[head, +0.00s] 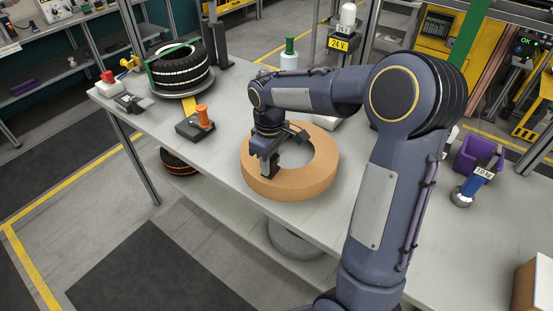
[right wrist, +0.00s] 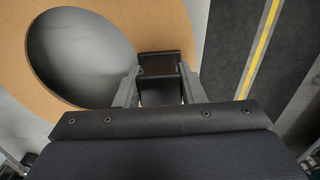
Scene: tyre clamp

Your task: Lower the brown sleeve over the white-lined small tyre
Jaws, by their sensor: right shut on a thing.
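The brown sleeve (head: 314,181) is a thick ring with a wide round hole, at or just above the middle of the table; I cannot tell whether it touches. My right gripper (head: 270,160) is over the ring's left side, pointing down. In the right wrist view my right gripper (right wrist: 160,88) is shut on a dark block at the sleeve's (right wrist: 112,20) rim, which looks like its handle. The white-lined small tyre (head: 183,77) lies on a round grey plate at the table's back left, apart from the sleeve, with a green band over it. My left gripper is out of view.
An orange-knobbed dark block (head: 197,124) stands between tyre and sleeve. Small tools (head: 130,101) lie at the table's left end. A purple bin (head: 478,155) and a blue-handled tool (head: 470,187) are at the right. An orange-lined tyre (head: 180,162) is beneath the table.

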